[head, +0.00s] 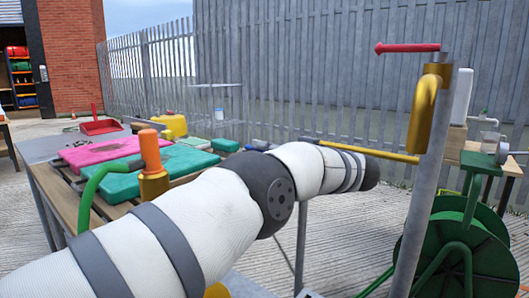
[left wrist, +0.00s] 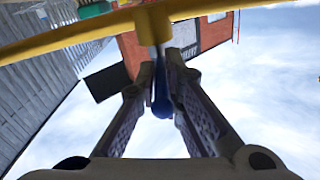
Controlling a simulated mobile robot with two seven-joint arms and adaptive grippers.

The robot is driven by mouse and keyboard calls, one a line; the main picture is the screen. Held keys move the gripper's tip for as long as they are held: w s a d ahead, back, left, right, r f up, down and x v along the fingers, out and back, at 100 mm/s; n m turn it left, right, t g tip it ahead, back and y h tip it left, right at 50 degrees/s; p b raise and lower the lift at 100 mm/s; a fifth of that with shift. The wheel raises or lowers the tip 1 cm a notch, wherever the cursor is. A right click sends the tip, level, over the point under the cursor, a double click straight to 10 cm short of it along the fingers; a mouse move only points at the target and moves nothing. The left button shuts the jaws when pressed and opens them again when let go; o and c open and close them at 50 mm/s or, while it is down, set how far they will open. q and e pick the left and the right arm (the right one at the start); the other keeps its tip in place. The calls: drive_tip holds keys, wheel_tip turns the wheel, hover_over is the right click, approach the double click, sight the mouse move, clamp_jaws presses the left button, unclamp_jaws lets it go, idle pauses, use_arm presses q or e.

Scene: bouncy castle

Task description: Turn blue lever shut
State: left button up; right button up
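The blue lever (left wrist: 162,106) shows in the left wrist view, hanging from a brass valve body (left wrist: 152,24) on a yellow pipe (left wrist: 75,38). My left gripper (left wrist: 160,62) has one dark finger on each side of the lever. The fingers stand a little apart with the lever between them. I cannot tell whether they touch it. In the head view the yellow pipe (head: 372,151) runs behind my left arm, and I cannot make out the lever or the left fingers there. My right gripper is not in view.
A grey post (head: 428,185) with a gold fitting and red handle (head: 408,48) stands right of my left arm. A green hose reel (head: 460,255) is at the lower right. An orange-handled valve (head: 151,155) stands by the table's pink and teal slabs. A metal fence closes the back.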

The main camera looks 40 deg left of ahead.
use_arm(q)
drive_tip(key=o, duration=0.4)
drive_tip(key=shift+f, duration=0.1)
drive_tip(key=shift+c, duration=0.2)
drive_tip(key=d, duration=0.7)
drive_tip(key=shift+d, duration=0.25)
drive_tip(key=shift+s, duration=0.1)
